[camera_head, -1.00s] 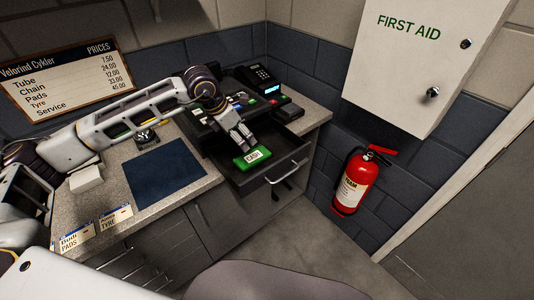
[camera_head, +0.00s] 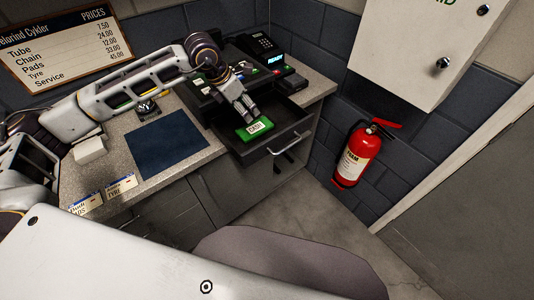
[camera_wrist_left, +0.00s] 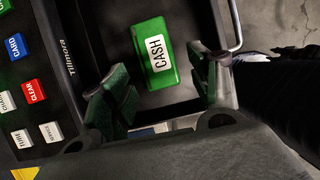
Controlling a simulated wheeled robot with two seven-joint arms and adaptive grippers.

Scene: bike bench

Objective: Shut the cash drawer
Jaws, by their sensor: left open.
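The cash drawer (camera_head: 284,134) stands open, pulled out from under the black cash register (camera_head: 200,98). A green box labelled CASH (camera_head: 255,128) lies inside it; the CASH box also shows in the left wrist view (camera_wrist_left: 153,75). My left gripper (camera_head: 247,112) is above the open drawer, beside the CASH box. In the left wrist view its two green-padded fingers (camera_wrist_left: 162,92) are apart, with nothing held between them. The drawer's metal handle (camera_head: 287,143) is on its front; it also shows in the left wrist view (camera_wrist_left: 236,25). My right gripper is not seen.
A card terminal (camera_head: 262,52) with a lit display stands behind the register. A dark blue mat (camera_head: 166,146) and small price cards (camera_head: 121,185) lie on the counter. A red fire extinguisher (camera_head: 352,156) hangs on the wall at right, below a white cabinet (camera_head: 418,50).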

